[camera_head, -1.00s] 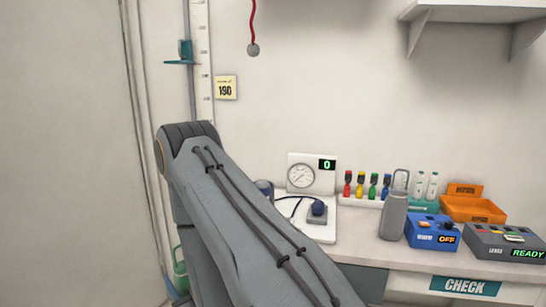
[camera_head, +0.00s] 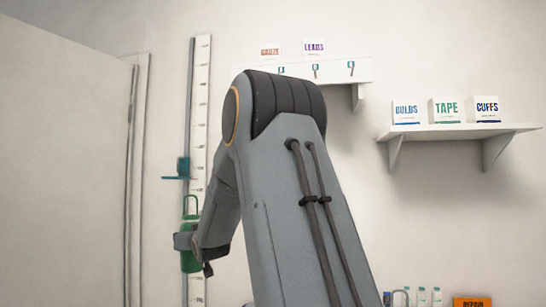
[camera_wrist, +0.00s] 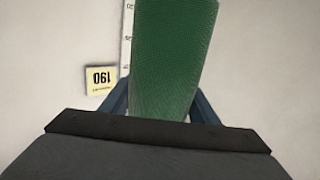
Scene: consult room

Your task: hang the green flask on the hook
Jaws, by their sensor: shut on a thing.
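The green flask (camera_head: 190,261) is upright at the left in the head view, its loop handle on top. My gripper (camera_head: 189,242) is shut around its body and holds it in the air in front of the wall ruler. In the wrist view the flask (camera_wrist: 172,60) stands out between the blue fingers of my gripper (camera_wrist: 163,106). Several small hooks, among them a middle hook (camera_head: 316,71) and a right hook (camera_head: 351,69), hang under a white wall shelf (camera_head: 364,70), higher and to the right of the flask. My arm hides part of this shelf.
The wall ruler (camera_head: 202,100) carries a teal slider (camera_head: 183,168) just above the flask. A right shelf (camera_head: 460,131) holds several white boxes. Open wall lies between flask and hooks, partly behind my arm.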

